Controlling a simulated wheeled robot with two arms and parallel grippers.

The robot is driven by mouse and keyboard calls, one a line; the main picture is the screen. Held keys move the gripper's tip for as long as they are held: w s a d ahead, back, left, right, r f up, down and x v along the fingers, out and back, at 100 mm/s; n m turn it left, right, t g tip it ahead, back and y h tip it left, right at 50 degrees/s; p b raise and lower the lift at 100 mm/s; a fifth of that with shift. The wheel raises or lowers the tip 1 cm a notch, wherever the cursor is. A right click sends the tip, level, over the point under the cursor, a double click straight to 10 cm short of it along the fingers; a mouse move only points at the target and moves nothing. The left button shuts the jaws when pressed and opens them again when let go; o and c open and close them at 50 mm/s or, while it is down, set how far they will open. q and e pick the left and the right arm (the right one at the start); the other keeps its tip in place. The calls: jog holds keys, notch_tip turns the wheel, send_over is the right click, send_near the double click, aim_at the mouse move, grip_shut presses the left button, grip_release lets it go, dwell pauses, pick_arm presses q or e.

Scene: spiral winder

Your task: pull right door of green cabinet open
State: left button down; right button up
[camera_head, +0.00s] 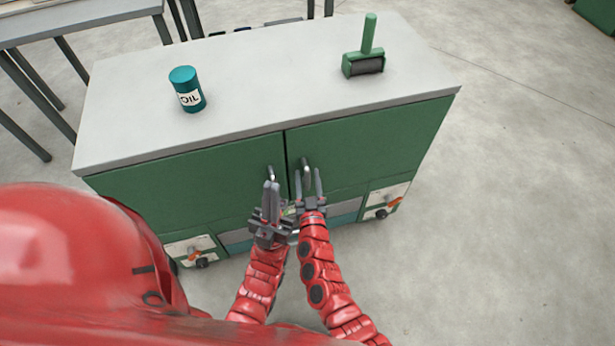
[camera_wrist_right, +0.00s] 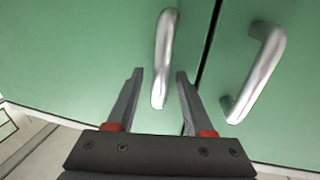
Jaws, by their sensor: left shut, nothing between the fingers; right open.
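The green cabinet (camera_head: 190,190) has two doors that look shut, with a narrow seam between them. The right door (camera_head: 375,140) carries a silver handle (camera_head: 306,166) near the seam. My right gripper (camera_head: 308,184) is open at this handle. In the right wrist view a handle (camera_wrist_right: 165,60) shows between the spread fingers of my right gripper (camera_wrist_right: 160,88); I cannot tell whether they touch it. The other handle (camera_wrist_right: 258,72) is outside the fingers there. My left gripper (camera_head: 270,197) is shut and empty, just in front of the left door's handle (camera_head: 271,172).
A teal oil can (camera_head: 187,90) and a green tool with a dark roller (camera_head: 364,55) stand on the cabinet's grey top (camera_head: 270,85). A grey table (camera_head: 70,18) is behind at the left. The floor (camera_head: 520,170) to the right is clear.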

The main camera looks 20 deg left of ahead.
jog(key=shift+w, duration=0.25)
jog(key=shift+a, duration=0.1)
grip_shut()
dwell(1.2)
